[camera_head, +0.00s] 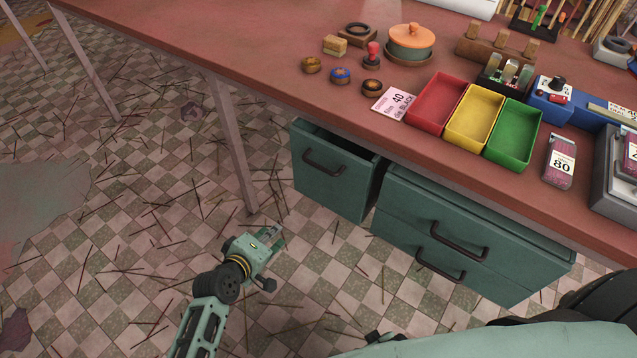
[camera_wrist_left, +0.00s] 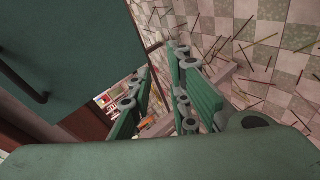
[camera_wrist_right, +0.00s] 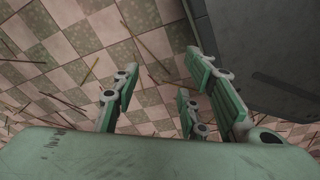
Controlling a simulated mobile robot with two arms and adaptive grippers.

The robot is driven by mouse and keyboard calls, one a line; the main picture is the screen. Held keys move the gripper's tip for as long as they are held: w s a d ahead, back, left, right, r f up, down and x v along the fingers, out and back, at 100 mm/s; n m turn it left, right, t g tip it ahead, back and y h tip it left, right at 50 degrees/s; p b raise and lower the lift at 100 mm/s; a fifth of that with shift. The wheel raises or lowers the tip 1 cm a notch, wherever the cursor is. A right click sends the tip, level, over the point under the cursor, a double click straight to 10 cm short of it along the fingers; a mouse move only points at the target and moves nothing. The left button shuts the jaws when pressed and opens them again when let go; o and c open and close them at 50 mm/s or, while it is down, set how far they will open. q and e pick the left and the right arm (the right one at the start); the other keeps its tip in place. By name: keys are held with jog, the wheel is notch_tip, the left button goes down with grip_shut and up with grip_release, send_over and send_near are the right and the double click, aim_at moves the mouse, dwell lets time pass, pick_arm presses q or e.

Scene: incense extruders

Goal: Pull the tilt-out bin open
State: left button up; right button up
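The tilt-out bin (camera_head: 330,175) is a dark teal front with a black bar handle (camera_head: 323,163), under the left part of the bench. Its top edge stands out from the bench, with a dark opening behind it, so it is partly open. My left gripper (camera_head: 275,234) is low in front of the bin, to its lower left, apart from the handle. In the left wrist view its fingers (camera_wrist_left: 160,98) are parted and empty, with a teal panel and handle (camera_wrist_left: 22,85) at upper left. My right gripper (camera_wrist_right: 160,95) is open and empty above the floor, beside a dark panel.
Teal drawers (camera_head: 470,220) with two bar handles stand right of the bin. The red bench (camera_head: 250,60) above carries red, yellow and green trays, a lidded pot and stamps. A bench leg (camera_head: 232,140) stands left of the bin.

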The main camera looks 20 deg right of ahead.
pick_arm(q)
jog(key=w+d+r+h+b, duration=0.1)
jog(key=w+d+r+h, duration=0.1)
jog(key=w+d+r, duration=0.3)
jog(key=n+h+b, duration=0.1)
jog(key=h+b, duration=0.1)
jog(key=h, duration=0.1)
send_near(320, 166)
jog(key=w+d+f, duration=0.1)
jog(key=d+f, duration=0.1)
jog(key=shift+t, duration=0.4)
jog(key=shift+r+b+x, duration=0.15)
jog(key=shift+b+x, duration=0.25)
jog(key=shift+x, duration=1.5)
jog(key=shift+r+b+x, duration=0.1)
jog(key=shift+b+x, duration=0.3)
jog(key=shift+x, duration=1.5)
jog(key=shift+w, duration=0.1)
pick_arm(e)
jog(key=w+a+r, duration=0.1)
jog(key=w+r, duration=0.4)
jog(key=w, duration=0.1)
jog(key=shift+w+r+t, duration=0.3)
jog(key=shift+w+t, duration=0.05)
jog(key=shift+t, duration=0.05)
pick_arm(q)
jog(key=shift+c, duration=0.2)
grip_shut()
